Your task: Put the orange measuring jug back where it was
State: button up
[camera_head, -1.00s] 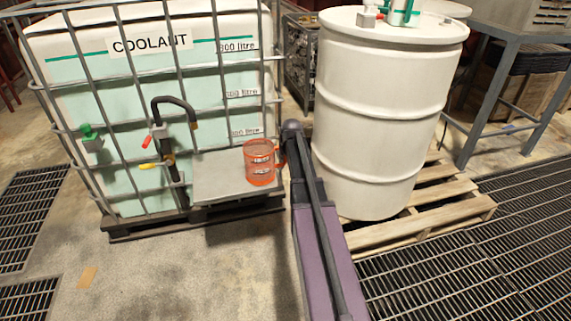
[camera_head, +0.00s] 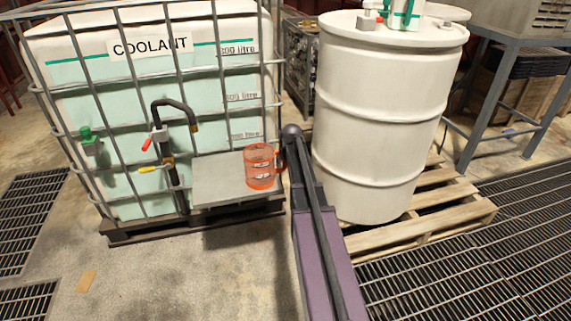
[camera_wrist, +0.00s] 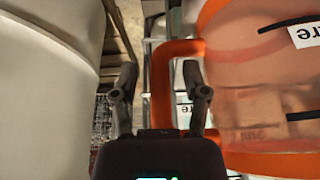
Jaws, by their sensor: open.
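The orange measuring jug (camera_head: 259,172) is see-through and stands upright on a grey shelf (camera_head: 215,182) at the front of the coolant tank. Its handle points right, toward my arm. In the wrist view the jug (camera_wrist: 255,100) is close and fills the right side, with its orange handle (camera_wrist: 160,85) at the middle. My gripper (camera_wrist: 160,88) is open, and the upright bar of the handle shows between its two fingers. I cannot tell whether the fingers touch the handle. In the head view my gripper is not clearly visible.
The coolant tank (camera_head: 100,75) stands in a metal cage at left, with a black hose (camera_head: 175,103) and valve left of the shelf. A large white drum (camera_head: 380,120) stands on a wooden pallet (camera_head: 425,220) right of my arm. The shelf left of the jug is bare.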

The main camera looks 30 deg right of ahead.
jog(key=shift+r, duration=0.1)
jog(key=p+v, duration=1.1)
jog(key=v, duration=0.1)
dwell(0.6)
dwell(0.6)
jog(key=s+a+n+g, duration=0.1)
jog(key=s+a, duration=0.5)
jog(key=a, duration=0.4)
jog(key=s+a+f+n+g, duration=0.1)
jog(key=s+a+g, duration=0.1)
jog(key=s+a, duration=0.4)
jog(key=s+a+n+g+y, duration=0.1)
jog(key=s+a, duration=0.5)
jog(key=a, duration=0.9)
jog(key=shift+f, duration=0.2)
notch_tip(320, 180, up, 22)
jog(key=p, duration=2.2)
jog(key=shift+r+p, duration=0.2)
jog(key=shift+p, duration=0.15)
